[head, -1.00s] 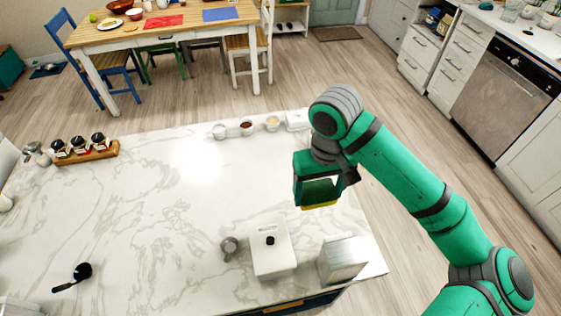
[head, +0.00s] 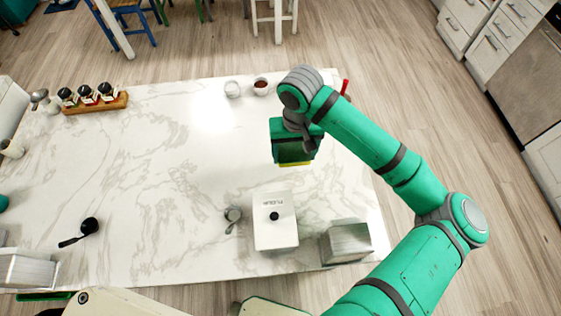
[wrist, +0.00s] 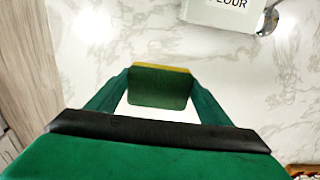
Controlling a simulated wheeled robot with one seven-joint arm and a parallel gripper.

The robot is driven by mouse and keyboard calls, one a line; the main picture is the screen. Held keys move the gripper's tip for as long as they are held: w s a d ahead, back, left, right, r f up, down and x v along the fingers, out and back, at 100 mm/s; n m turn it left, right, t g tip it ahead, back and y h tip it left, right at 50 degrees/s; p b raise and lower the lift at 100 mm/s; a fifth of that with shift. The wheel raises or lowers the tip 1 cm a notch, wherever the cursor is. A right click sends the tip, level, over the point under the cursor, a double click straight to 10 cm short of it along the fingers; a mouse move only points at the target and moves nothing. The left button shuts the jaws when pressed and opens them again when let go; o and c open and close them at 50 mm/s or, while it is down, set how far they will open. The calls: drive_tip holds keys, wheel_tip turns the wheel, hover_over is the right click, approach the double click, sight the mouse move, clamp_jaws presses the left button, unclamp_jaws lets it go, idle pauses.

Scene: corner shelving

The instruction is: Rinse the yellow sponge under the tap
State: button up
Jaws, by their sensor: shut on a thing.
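The yellow sponge (wrist: 160,86) is in my gripper. In the wrist view its green face points at the camera and a yellow strip shows along its far edge. In the head view only a thin yellow edge of the sponge (head: 296,164) shows below my gripper (head: 294,152). My gripper is shut on the sponge, with a green finger on each side of it, above the marble counter (head: 150,190). No tap or sink shows in either view.
Small bowls (head: 261,87) stand along the far edge. A jar rack (head: 95,103) is at far left.

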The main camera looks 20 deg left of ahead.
drive_tip(key=a+f, duration=0.1)
drive_tip(key=f, duration=0.1)
drive_tip(key=a+f, duration=0.2)
drive_tip(key=shift+s+a+f, duration=0.15)
drive_tip(key=shift+a+f, duration=0.05)
drive_tip(key=shift+a, duration=0.05)
drive_tip(key=shift+a+f, duration=0.15)
drive_tip(key=shift+f, duration=0.8)
drive_tip(key=shift+a+f, duration=0.1)
drive_tip(key=shift+f, duration=0.8)
drive_tip(key=o, duration=1)
drive_tip(key=shift+f, duration=0.1)
drive_tip(key=shift+c, duration=0.2)
wheel_tip(320, 180, up, 12)
drive_tip(key=shift+r, duration=0.15)
